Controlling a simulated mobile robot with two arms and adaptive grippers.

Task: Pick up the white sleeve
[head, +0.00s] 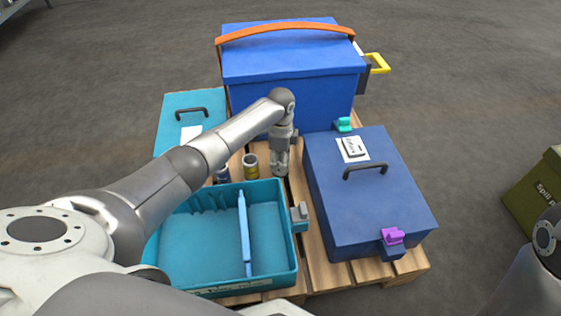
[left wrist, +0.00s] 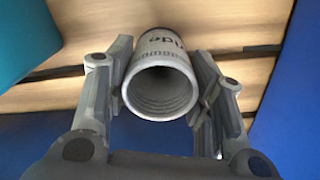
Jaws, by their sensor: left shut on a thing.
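The white sleeve (left wrist: 160,48) is a pale, hollow cylinder with dark lettering on its side, and its ribbed open end faces the left wrist camera. My left gripper (left wrist: 163,82) has one finger on each side of the sleeve and is shut on it. In the head view my left gripper (head: 281,160) points down between the open teal toolbox and the blue box, over the wooden pallet. There the fingers and wrist mostly hide the sleeve. I cannot tell whether the sleeve touches the pallet. My right gripper is not in view.
A yellow-labelled can (head: 250,166) and a dark can (head: 222,174) stand just left of the gripper. Close around are the open teal toolbox (head: 290,262), the closed blue box (head: 340,205) and a large blue cooler (head: 290,62). The pallet (head: 312,250) shows between them.

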